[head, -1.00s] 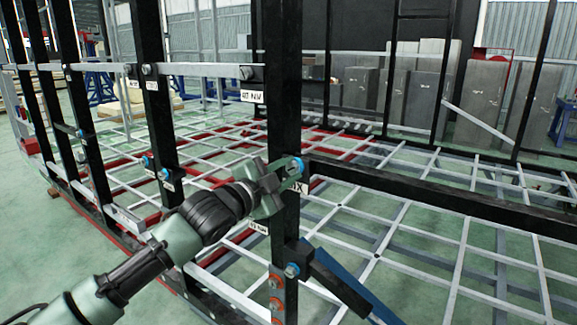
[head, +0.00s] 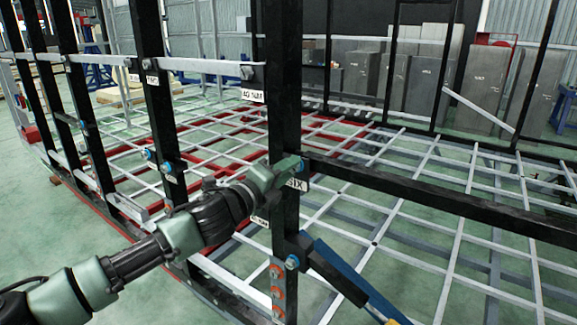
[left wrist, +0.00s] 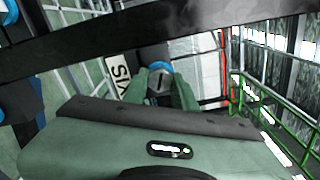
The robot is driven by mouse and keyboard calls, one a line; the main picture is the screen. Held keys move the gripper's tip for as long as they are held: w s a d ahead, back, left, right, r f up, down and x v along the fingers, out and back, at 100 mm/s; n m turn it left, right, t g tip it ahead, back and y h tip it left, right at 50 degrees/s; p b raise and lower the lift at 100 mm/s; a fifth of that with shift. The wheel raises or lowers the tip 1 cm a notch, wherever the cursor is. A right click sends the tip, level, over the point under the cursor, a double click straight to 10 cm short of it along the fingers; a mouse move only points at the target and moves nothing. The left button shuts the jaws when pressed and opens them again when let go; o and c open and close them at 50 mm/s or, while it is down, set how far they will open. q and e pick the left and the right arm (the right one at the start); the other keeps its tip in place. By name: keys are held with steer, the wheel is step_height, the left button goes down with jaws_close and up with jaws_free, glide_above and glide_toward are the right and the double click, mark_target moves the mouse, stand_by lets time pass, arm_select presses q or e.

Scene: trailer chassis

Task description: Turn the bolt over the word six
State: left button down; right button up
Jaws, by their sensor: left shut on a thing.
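The bolt with a blue collar (head: 304,166) sits on the black upright post, just above the white label reading SIX (head: 296,184). My left gripper (head: 288,168) comes in from the left and is shut on this bolt, partly hiding it in the head view. In the left wrist view the two green fingers (left wrist: 162,92) stand on either side of the dark bolt head, with the blue collar (left wrist: 157,67) beyond them. The SIX label (left wrist: 119,76) shows just left of the fingers. My right gripper is not in view.
The black post (head: 283,110) and a black horizontal rail (head: 430,200) border the work spot. A grey grid floor frame (head: 400,235) spreads behind.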

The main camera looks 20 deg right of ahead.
arm_select(q)
steer(key=shift+s+f+m+p, duration=0.15)
steer(key=shift+m+p, duration=0.1)
steer(key=shift+m, duration=1)
steer(key=shift+w+f+m+p, duration=0.1)
steer(key=shift+m+p, duration=0.1)
steer(key=shift+m, duration=1)
steer(key=shift+s+f+m+p, duration=0.15)
steer(key=shift+m+p, duration=0.1)
steer(key=shift+m, duration=1)
steer(key=shift+w, duration=0.1)
steer(key=c, duration=1.1)
jaws_free()
steer(key=shift+a+r, duration=0.2)
steer(key=shift+r, duration=0.1)
steer(key=b+v, duration=0.1)
steer(key=v, duration=0.7)
steer(key=shift+b, duration=0.35)
